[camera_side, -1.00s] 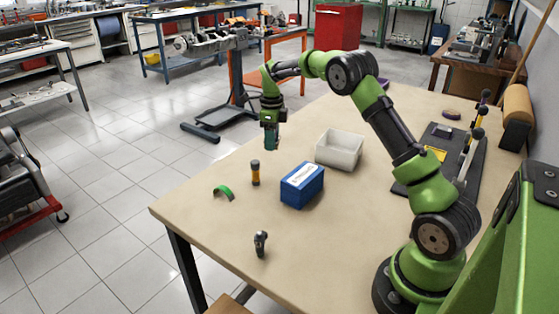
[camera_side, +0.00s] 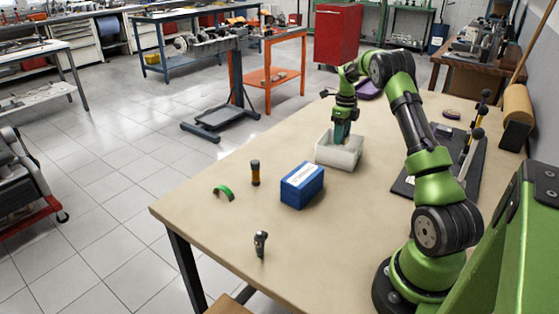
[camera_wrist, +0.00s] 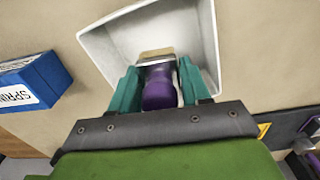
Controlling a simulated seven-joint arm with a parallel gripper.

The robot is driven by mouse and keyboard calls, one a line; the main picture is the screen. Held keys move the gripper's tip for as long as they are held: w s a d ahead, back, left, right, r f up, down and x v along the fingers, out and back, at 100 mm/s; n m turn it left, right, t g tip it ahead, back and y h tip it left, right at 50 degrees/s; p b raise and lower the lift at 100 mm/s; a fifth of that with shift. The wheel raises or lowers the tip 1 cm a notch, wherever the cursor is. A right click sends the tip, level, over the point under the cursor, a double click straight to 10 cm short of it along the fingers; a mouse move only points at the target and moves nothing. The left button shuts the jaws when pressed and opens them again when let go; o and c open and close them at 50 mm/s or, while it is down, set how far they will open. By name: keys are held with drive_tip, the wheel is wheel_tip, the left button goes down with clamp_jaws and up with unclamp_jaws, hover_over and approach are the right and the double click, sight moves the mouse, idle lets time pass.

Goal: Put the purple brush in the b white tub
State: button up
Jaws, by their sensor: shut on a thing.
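The white tub (camera_side: 332,157) stands on the table, to the right of and behind the blue box; it also shows in the wrist view (camera_wrist: 207,30). My gripper (camera_wrist: 160,88) is shut on the purple brush (camera_wrist: 158,92), whose purple handle lies between the teal fingers. The brush's tan end points toward the inside of the tub. In the side view my gripper (camera_side: 341,134) is over the tub, with its fingertips at or just below the rim level. The brush is hidden there. I cannot tell whether the brush touches the tub's floor.
A blue box (camera_side: 302,185) stands just left of the tub. A dark board (camera_side: 440,172) with levers lies to the right. The front table is mostly clear.

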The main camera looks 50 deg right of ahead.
drive_tip(key=shift+f, duration=2.9)
drive_tip(key=shift+f, duration=0.15)
drive_tip(key=o, duration=1.1)
